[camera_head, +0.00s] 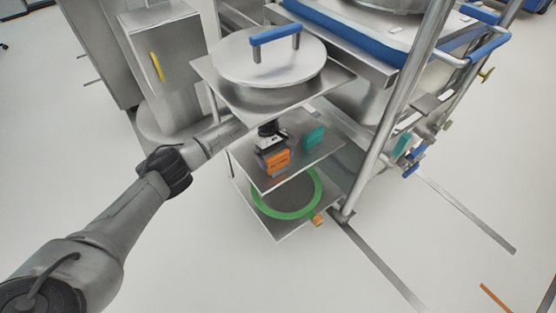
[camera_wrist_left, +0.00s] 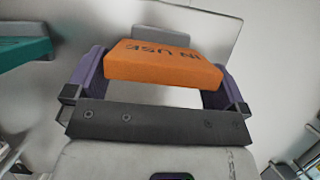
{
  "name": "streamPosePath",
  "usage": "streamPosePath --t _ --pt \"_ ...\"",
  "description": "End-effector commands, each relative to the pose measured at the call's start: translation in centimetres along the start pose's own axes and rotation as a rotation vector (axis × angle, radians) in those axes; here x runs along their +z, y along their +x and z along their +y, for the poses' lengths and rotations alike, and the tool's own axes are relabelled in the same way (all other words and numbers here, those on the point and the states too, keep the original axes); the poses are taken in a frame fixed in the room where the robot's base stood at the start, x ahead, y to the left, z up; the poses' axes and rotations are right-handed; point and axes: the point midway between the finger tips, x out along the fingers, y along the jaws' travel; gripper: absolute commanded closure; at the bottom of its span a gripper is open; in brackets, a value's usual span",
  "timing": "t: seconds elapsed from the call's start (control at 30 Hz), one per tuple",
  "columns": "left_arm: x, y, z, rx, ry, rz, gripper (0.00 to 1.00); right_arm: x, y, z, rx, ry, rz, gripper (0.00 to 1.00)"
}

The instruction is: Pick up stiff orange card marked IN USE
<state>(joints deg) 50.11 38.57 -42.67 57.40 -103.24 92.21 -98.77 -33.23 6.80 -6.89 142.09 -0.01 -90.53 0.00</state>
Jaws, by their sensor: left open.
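The stiff orange card (camera_head: 279,161), marked IN USE, is on the middle shelf of a steel cart in the head view. In the left wrist view, the orange card (camera_wrist_left: 165,64) lies across the opening of my left gripper, its lettering upside down. My left gripper (camera_wrist_left: 158,78) is open, with one purple finger at each end of the card. I cannot tell whether the fingers touch it. My right gripper is in neither view.
A teal block (camera_head: 314,138) stands on the same shelf, right of the card. A round steel lid with a blue handle (camera_head: 275,36) sits on the top shelf just above my wrist. A green ring (camera_head: 291,211) lies on the bottom shelf. A steel post (camera_head: 398,100) rises at the right.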

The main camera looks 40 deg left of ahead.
Motion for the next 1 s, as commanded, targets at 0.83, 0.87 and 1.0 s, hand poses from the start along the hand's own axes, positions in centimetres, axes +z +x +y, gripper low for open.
streamPosePath --t 0.83,0.87,1.0 --pt "0.9 1.6 0.0 0.001 -0.002 0.001 0.26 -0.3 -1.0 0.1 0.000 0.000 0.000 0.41" --pt "1.0 1.6 0.0 0.001 -0.002 0.001 0.29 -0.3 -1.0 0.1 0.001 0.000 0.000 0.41" --pt "1.0 1.6 0.0 0.001 -0.001 0.001 0.35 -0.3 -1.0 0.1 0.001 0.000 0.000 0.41"
